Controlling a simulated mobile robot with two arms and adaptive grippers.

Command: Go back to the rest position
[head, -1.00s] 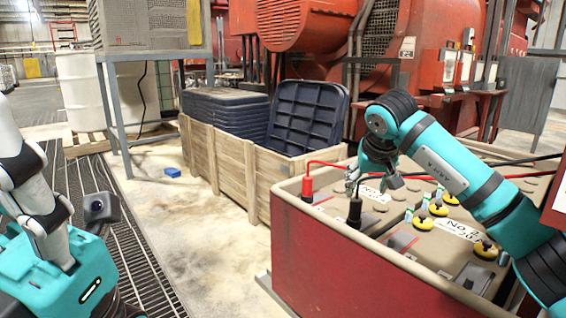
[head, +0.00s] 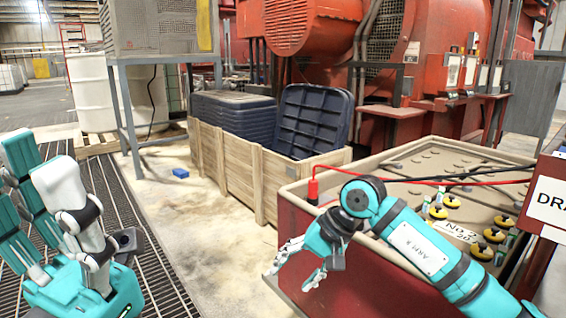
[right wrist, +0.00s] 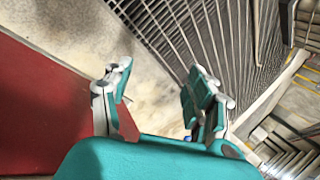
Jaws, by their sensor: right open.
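My right gripper (head: 290,276) is open and empty, beside the near left side of the red battery case (head: 305,240). The right wrist view also shows its spread fingers (right wrist: 158,88), with pale floor between them and the red case side at the left. My right arm crosses in front of the battery top. A red clamp (head: 313,190) stands on the battery at its left edge, with a red cable leading right. The black clamp is hidden behind my arm.
A wooden crate (head: 235,172) holds a stack of dark lids (head: 233,115) and a tilted dark lid (head: 313,122). A small blue block (head: 181,173) lies on the floor. Yellow caps (head: 438,212) dot the battery top. Floor between the grating (head: 160,270) and battery is clear.

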